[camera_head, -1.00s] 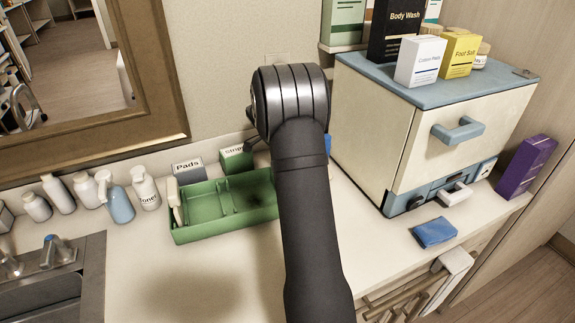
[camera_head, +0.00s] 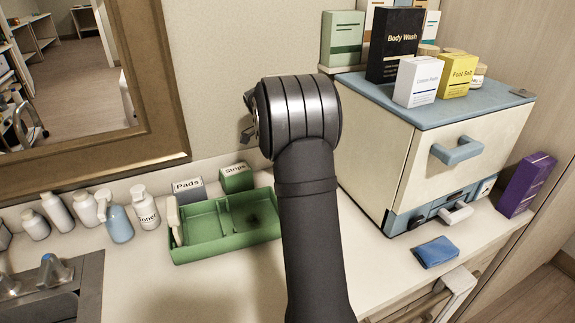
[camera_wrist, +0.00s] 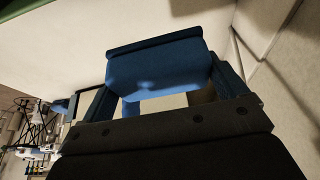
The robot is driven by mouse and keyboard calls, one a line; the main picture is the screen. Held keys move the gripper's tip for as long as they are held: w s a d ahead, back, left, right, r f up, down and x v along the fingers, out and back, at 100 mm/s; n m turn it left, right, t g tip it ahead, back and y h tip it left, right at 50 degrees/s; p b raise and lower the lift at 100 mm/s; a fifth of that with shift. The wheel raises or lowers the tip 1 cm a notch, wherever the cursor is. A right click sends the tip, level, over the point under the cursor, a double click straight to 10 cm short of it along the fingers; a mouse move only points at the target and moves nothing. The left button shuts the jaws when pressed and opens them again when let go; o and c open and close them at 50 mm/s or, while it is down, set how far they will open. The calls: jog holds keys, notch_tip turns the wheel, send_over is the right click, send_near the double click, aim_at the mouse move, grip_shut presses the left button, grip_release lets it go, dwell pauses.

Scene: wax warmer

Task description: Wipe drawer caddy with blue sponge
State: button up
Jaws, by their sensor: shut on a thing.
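The green drawer caddy (camera_head: 190,250) sits on the counter left of my arm in the head view. It has divided compartments, and a dark smudge shows on the floor of the right one. A pale upright object stands at its left end. My gripper (camera_wrist: 158,72) is shut on the blue sponge (camera_wrist: 155,65) in the wrist view, with the sponge spanning between the two fingers. In the head view my arm hides the gripper's fingers and the sponge. My wrist is above and right of the caddy, so the sponge appears clear of it.
Pads (camera_head: 188,189) and Strips (camera_head: 236,177) boxes stand behind the caddy. White bottles (camera_head: 58,212) and a sink (camera_head: 60,290) are at left. A cream cabinet (camera_head: 385,150) carrying boxes stands at right. The counter before the caddy is clear.

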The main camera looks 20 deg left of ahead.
jog(key=shift+r, duration=0.1)
jog(key=shift+o, duration=0.9)
jog(key=shift+s+a, duration=0.1)
jog(key=shift+s, duration=0.1)
jog(key=shift+c, duration=0.6)
jog(key=s+a+f, duration=0.2)
jog(key=s+a, duration=0.1)
jog(key=s, duration=1.4)
jog(key=shift+s, duration=0.1)
jog(key=shift+f, duration=2.55)
